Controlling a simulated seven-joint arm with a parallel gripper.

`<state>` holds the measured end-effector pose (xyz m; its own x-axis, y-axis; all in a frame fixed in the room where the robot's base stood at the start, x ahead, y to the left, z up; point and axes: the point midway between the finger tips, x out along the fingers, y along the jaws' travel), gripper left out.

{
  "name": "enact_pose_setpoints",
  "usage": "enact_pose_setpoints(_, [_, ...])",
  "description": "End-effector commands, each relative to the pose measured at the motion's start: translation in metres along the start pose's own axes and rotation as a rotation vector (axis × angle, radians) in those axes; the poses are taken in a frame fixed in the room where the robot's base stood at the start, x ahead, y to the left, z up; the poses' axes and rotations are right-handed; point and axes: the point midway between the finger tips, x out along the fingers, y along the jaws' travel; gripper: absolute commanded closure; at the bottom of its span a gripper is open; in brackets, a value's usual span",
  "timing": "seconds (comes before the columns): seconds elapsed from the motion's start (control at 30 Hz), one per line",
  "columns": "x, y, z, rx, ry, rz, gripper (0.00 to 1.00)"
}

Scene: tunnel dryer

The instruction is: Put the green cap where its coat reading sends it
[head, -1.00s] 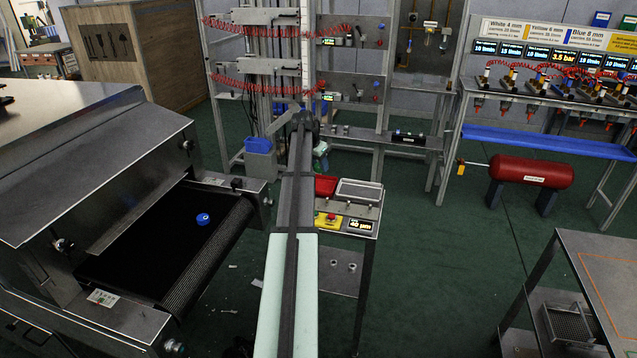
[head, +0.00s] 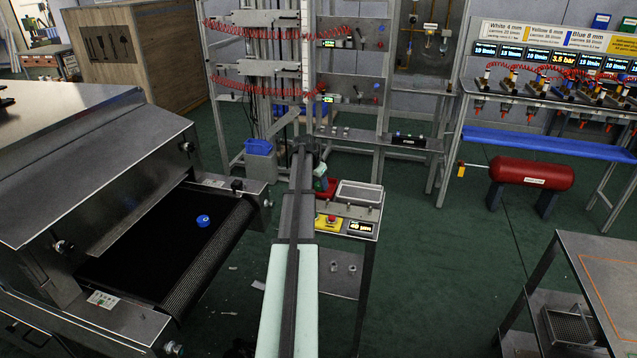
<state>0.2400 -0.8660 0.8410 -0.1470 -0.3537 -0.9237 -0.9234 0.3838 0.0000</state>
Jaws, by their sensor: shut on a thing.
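My gripper (head: 320,184) is at the far end of my outstretched arm, over the red tray (head: 332,188) on the small gauge stand. It is small in view and its fingers are hard to make out. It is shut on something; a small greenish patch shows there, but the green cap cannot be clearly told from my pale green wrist. The coat gauge display (head: 361,227) on the stand's front reads about 40 µm. A grey-rimmed tray (head: 360,193) stands right of the red one, which my gripper partly covers.
A blue cap (head: 203,221) lies on the dark dryer belt (head: 150,250) at left. A blue bin (head: 259,147) stands behind the belt's end. A yellow panel with a red button (head: 329,223) is beside the display. A rack with red hoses stands behind. Open floor lies to the right.

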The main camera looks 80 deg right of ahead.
Motion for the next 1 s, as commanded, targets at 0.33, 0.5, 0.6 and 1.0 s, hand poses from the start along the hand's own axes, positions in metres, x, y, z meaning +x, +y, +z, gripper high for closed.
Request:
enact_pose_setpoints(0.33, [0.001,0.000,0.000,0.000,0.000,0.000,0.29])
enact_pose_setpoints(0.5, [0.001,0.000,0.000,0.000,0.000,0.000,0.29])
enact_pose_setpoints(0.6, [-0.001,0.000,0.000,0.000,0.000,0.000,0.29])
enact_pose_setpoints(1.0, [-0.059,0.000,0.000,0.000,0.002,-0.002,0.29])
